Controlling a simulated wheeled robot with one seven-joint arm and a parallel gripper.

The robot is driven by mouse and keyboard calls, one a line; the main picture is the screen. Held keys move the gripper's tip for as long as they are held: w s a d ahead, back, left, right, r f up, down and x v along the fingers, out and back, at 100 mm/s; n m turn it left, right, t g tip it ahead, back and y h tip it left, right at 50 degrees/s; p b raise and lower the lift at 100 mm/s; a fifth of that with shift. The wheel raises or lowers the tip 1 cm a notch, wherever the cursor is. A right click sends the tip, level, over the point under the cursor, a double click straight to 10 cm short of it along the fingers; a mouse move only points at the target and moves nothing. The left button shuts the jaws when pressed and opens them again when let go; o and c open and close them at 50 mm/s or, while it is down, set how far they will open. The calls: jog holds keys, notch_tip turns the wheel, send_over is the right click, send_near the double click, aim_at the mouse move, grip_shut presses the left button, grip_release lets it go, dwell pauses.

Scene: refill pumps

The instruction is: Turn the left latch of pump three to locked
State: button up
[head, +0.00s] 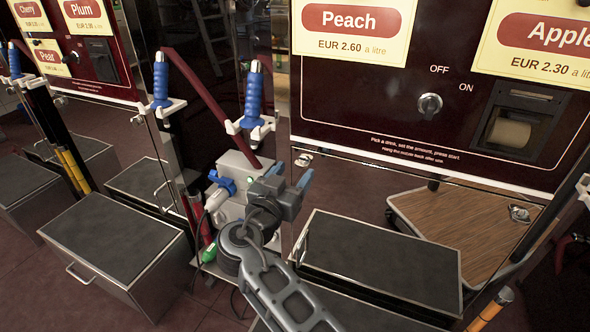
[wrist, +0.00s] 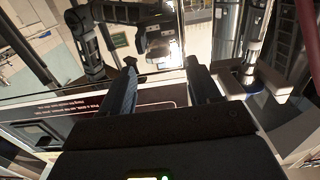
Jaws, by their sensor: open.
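The pump (head: 350,105) with the Peach and Apple labels has a dark red front; I see no pump number. Below it is a glossy, mirror-like panel (head: 375,183). A small metal latch (head: 303,160) sits at this panel's upper left, and another latch (head: 519,213) at its right. I cannot tell their settings at this size. My gripper (head: 291,190) is in front of the panel's left edge, below the left latch and apart from it in the picture. In the wrist view my gripper (wrist: 163,88) has its fingers spread with nothing between them. I cannot make out a latch there.
Blue-handled nozzles (head: 254,92) hang left of the pump on white holders, with a dark red hose (head: 195,80). A grey box (head: 238,168) stands behind my gripper. Dark-topped steps (head: 385,262) stand on the floor. An ON/OFF key switch (head: 430,105) is on the pump front.

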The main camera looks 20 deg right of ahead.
jog(key=shift+x, duration=1.3)
jog(key=shift+d, duration=0.1)
jog(key=shift+c, duration=0.3)
jog(key=c, duration=1)
